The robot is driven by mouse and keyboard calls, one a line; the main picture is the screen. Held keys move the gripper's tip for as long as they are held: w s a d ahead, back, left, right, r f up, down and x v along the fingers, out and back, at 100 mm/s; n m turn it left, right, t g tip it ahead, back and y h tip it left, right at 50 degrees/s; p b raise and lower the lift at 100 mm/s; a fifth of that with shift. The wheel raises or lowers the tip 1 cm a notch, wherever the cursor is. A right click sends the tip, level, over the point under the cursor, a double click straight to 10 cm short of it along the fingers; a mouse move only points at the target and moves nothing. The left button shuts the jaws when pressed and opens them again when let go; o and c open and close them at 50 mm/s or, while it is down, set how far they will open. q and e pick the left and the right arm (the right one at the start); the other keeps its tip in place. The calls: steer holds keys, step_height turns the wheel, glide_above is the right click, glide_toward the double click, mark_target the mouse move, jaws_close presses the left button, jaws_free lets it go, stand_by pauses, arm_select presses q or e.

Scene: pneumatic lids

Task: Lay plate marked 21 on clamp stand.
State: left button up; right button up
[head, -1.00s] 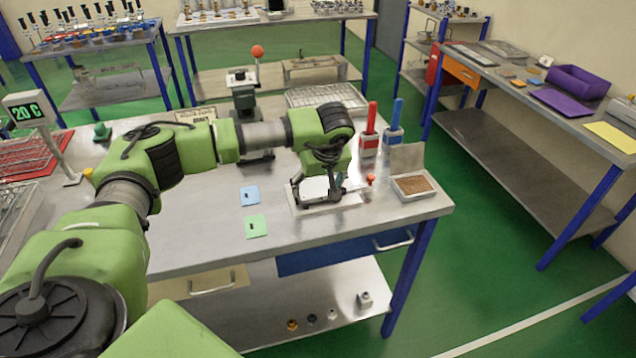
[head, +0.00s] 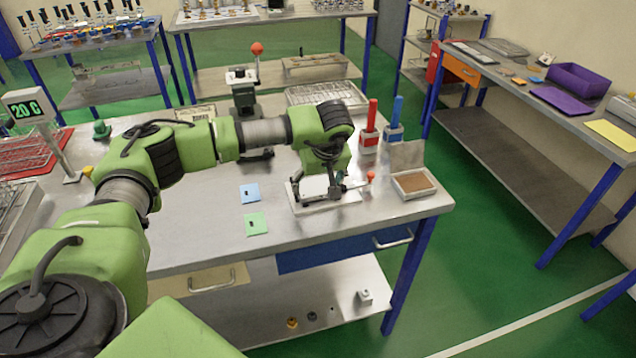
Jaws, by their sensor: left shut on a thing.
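My left gripper (head: 332,194) points down over a low white clamp stand (head: 352,197) near the front right of the table. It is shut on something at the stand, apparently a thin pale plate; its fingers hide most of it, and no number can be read. A short lever with a red knob (head: 371,176) sticks out to the right of the fingers. A blue plate (head: 250,194) and a green plate (head: 256,224), each with a small dark mark too small to read, lie flat left of the stand. My right gripper is not in view.
A shallow tray with brown filling (head: 414,184) stands right of the stand. A red-handled tool (head: 371,130) and a blue-handled one (head: 394,122) stand behind. A wire rack (head: 325,95) and a red-knobbed press (head: 243,90) are farther back. The table's front left is bare.

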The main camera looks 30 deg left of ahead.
arm_select(q)
steer(key=shift+f, duration=0.15)
stand_by(0.5)
steer(key=o, duration=1.4)
steer(key=shift+o, duration=0.2)
steer(key=p+v, duration=0.4)
steer(key=v, duration=0.3)
steer(key=v, duration=1.2)
